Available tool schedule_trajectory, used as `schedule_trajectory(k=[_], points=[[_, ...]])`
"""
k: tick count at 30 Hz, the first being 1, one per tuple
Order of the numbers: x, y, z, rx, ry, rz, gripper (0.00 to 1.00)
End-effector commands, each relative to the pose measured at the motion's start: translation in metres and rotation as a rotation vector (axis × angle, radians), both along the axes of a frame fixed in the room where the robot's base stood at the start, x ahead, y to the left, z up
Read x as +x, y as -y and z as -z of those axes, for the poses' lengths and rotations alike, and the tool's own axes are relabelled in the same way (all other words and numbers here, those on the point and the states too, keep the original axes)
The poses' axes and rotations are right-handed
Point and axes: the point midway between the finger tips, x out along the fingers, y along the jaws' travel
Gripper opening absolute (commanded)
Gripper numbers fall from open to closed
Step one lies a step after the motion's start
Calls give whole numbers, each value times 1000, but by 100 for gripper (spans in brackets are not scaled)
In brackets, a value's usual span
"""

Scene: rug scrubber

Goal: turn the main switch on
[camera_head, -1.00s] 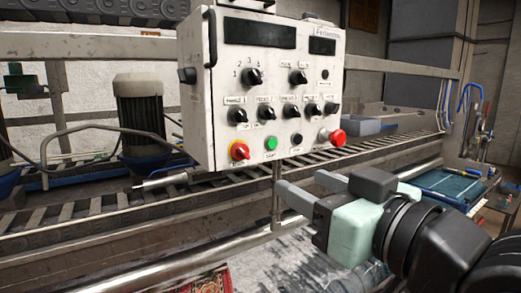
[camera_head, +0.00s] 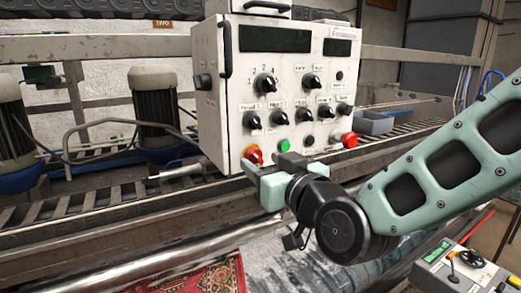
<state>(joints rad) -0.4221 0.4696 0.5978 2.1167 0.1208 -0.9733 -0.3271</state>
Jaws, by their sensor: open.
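The white control box (camera_head: 290,95) stands above the conveyor. At its lower left is a red-and-yellow rotary knob (camera_head: 254,153), which looks like the main switch; its lower part is hidden behind my fingers, and its label and handle angle cannot be read. My gripper (camera_head: 264,163) is open and empty, with its fingers pointing toward the lower left of the box face, close to this knob. I cannot tell whether a finger touches the knob. A green button (camera_head: 284,146) sits just right of the knob, near my far finger.
Several black knobs fill the panel above, and a red mushroom button (camera_head: 349,140) is at its lower right. A roller conveyor (camera_head: 90,197) runs below the box. Motors (camera_head: 155,100) stand at the left. A grey toolbox (camera_head: 460,270) is at lower right, a red rug (camera_head: 205,280) below.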

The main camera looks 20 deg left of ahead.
Motion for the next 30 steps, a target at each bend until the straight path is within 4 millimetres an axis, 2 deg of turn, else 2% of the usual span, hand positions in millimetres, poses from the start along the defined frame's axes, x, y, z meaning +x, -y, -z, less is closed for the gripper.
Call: schedule_trajectory(k=[6, 16, 17, 21, 22, 30], points=[[12, -14, -1, 0, -1, 0, 51], [14, -16, 0, 0, 0, 0, 51], [14, -16, 0, 0, 0, 0, 48], [14, -16, 0, 0, 0, 0, 9], [14, -16, 0, 0, 0, 0, 7], [14, -16, 2, 11, -13, 1, 7]])
